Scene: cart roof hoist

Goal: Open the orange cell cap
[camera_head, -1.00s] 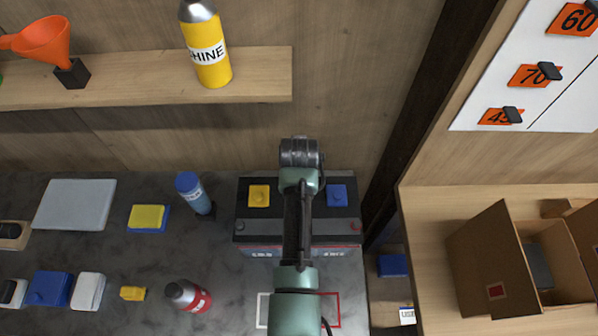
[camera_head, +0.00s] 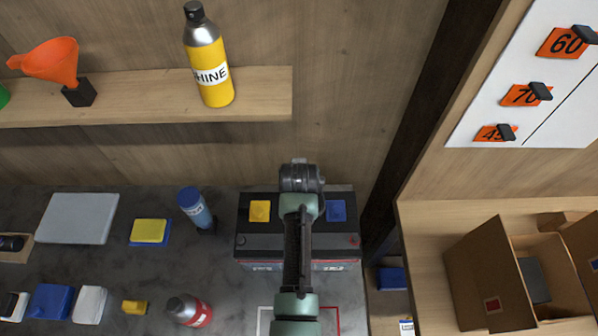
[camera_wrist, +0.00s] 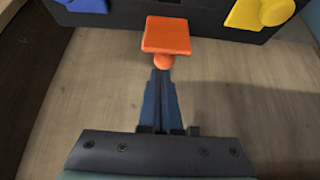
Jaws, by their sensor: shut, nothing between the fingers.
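The orange cell cap (camera_wrist: 166,36) shows in the wrist view as a square tab with a rounded orange part below it. It overlaps the edge of the black battery (camera_head: 262,243); I cannot tell how it is seated. My gripper (camera_wrist: 162,75) is shut and empty, its fingertips right by the rounded part; contact is unclear. In the head view my arm hides the orange cap and fingers. The yellow cap (camera_head: 260,211) and blue cap (camera_head: 337,211) sit on the battery to either side of my arm.
A blue spray bottle (camera_head: 195,208) stands left of the battery, and a red bottle (camera_head: 188,309) is at the front left. A dark post (camera_head: 415,130) rises close on the right. An open cardboard box (camera_head: 490,275) is farther right. The wooden wall is behind.

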